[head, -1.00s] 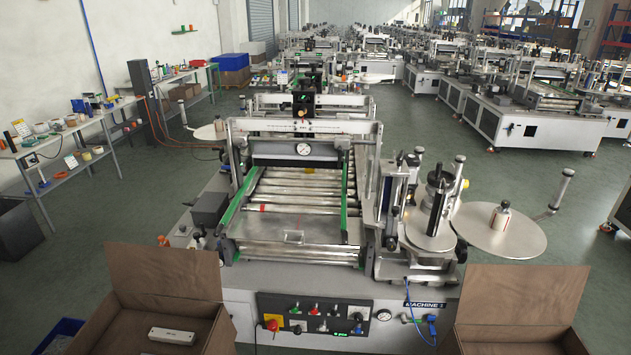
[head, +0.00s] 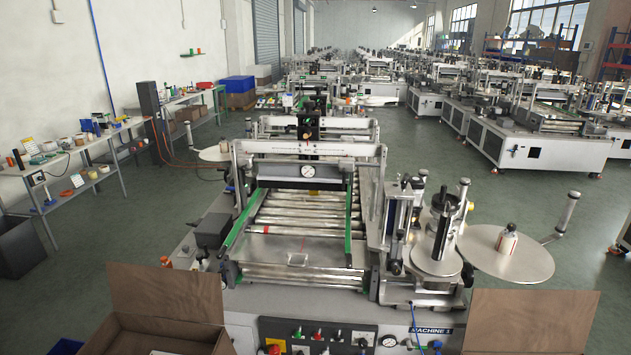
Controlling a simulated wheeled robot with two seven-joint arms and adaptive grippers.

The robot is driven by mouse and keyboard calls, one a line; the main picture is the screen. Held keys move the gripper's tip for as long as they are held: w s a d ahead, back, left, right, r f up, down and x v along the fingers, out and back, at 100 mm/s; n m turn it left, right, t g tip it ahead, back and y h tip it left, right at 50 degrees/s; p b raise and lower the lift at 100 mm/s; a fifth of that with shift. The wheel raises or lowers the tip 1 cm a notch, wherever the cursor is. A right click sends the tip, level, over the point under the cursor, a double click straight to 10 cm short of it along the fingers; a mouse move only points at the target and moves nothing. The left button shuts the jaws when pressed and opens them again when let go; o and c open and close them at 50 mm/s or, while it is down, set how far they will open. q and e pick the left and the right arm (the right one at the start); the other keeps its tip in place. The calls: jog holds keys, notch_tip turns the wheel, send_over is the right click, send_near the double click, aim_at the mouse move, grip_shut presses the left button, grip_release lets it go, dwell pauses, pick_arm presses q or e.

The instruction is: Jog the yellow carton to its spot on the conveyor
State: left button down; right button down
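The roller conveyor (head: 290,218) of the machine lies straight ahead, between green side rails (head: 243,222). A small yellow patch (head: 313,193) shows at its far end, just below the crossbar with the round gauge (head: 308,170). It may be the yellow carton, but it is mostly hidden and too small to be sure. A red mark (head: 271,231) lies across the near rollers, by the flat metal plate (head: 297,250). Neither of my grippers is in view.
Open cardboard boxes stand at the front left (head: 168,295) and front right (head: 533,318). A label reel unit (head: 437,240) and round disc (head: 506,252) stand right of the conveyor. A workbench (head: 75,155) lines the left wall. Grey floor is open between bench and machine.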

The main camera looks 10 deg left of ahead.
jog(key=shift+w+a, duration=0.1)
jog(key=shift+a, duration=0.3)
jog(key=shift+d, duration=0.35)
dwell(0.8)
